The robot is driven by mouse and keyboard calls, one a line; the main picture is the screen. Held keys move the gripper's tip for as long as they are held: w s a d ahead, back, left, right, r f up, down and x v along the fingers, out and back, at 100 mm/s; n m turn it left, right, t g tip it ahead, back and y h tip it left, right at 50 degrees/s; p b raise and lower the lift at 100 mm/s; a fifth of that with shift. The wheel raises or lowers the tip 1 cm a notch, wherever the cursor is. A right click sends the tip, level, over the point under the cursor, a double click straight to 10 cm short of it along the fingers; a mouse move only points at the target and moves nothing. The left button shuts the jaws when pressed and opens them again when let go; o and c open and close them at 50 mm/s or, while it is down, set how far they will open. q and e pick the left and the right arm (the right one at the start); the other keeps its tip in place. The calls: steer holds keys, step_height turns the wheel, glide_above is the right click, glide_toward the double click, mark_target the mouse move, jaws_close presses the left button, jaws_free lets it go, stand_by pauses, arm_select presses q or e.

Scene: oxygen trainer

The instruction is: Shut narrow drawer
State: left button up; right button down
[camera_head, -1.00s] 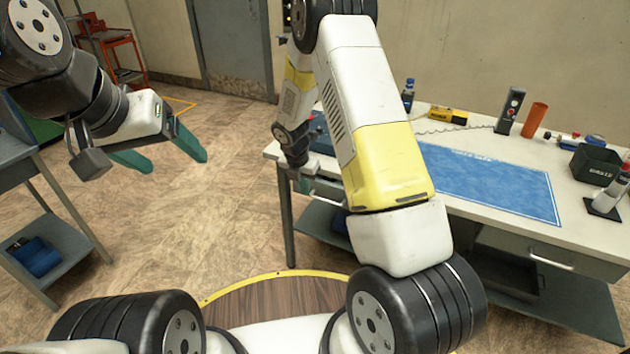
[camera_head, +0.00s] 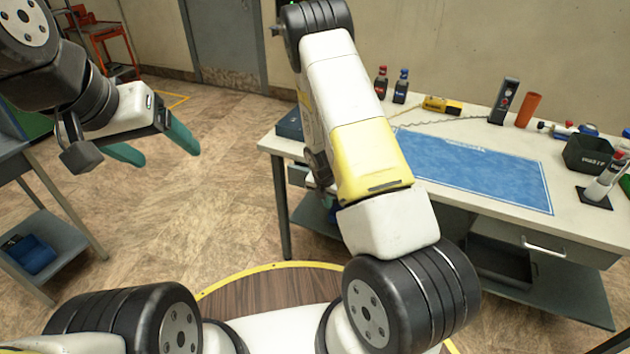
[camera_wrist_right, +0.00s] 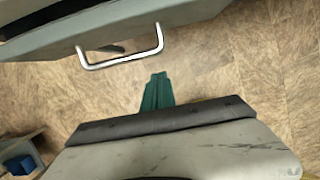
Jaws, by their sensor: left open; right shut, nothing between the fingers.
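The narrow drawer shows in the right wrist view as a grey front (camera_wrist_right: 185,22) with a pale metal bar handle (camera_wrist_right: 122,62). A dark strip lies behind the front's top edge; how far the drawer stands out is unclear. In the head view, my right forearm mostly hides that end of the workbench. My right gripper (camera_wrist_right: 157,92) is shut and empty, its teal fingers just below the handle in the picture, with no clear contact. My left gripper (camera_head: 160,148) is open and empty over the floor, away from the bench.
A side table (camera_head: 45,240) stands left. Floor between is clear.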

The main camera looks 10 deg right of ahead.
steer(key=shift+w+d+r, duration=0.2)
steer(key=shift+w+d, duration=0.35)
steer(key=shift+w, duration=0.25)
steer(key=w+d, duration=0.1)
steer(key=w, duration=0.1)
steer(key=w+d, duration=0.2)
steer(key=shift+w, duration=0.1)
steer(key=shift+d+r, duration=0.1)
